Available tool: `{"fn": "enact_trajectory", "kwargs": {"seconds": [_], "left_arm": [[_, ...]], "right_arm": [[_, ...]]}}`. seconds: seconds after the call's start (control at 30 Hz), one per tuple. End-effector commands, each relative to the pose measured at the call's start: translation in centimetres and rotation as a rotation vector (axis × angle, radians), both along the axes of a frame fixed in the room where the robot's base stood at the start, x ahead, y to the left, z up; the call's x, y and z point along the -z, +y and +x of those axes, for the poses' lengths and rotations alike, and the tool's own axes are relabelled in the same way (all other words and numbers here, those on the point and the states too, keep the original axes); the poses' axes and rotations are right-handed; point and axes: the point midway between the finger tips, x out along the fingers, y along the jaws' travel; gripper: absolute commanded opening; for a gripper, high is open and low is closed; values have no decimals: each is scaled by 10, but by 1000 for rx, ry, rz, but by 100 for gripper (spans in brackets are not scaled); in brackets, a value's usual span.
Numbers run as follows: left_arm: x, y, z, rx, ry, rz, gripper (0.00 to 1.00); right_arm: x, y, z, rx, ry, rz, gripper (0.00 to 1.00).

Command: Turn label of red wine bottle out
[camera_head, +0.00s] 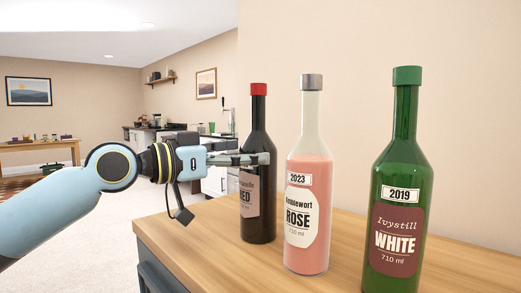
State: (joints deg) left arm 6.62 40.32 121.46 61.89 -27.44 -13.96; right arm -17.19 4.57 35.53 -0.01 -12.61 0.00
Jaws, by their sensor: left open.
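The red wine bottle (262,215), dark with a red cap, stands upright on the wooden top at the left end of a row of three. Its pinkish label (249,194) faces to the left and is only partly visible, reading "RED". My left gripper (262,158) comes in from the left at the bottle's shoulder, just above the label. Its fingers are open and reach around the bottle; I cannot tell whether they touch it. My right gripper is not in view.
The rosé bottle (309,215) stands close to the right of the red one, with the white wine bottle (399,190) farther right and nearer. Both labels face forward. The wooden counter (205,235) is clear at the left front. A beige wall rises behind.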

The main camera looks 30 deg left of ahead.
Motion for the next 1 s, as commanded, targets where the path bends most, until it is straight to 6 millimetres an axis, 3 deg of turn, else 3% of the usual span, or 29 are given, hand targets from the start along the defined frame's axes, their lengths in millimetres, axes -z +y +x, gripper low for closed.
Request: {"fn": "enact_trajectory", "kwargs": {"seconds": [0.7,1.0], "left_arm": [[-2,38,-68,1,4,5,87],[0,41,-73,2,0,-1,87]], "right_arm": [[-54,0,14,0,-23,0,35],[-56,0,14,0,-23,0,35]]}}
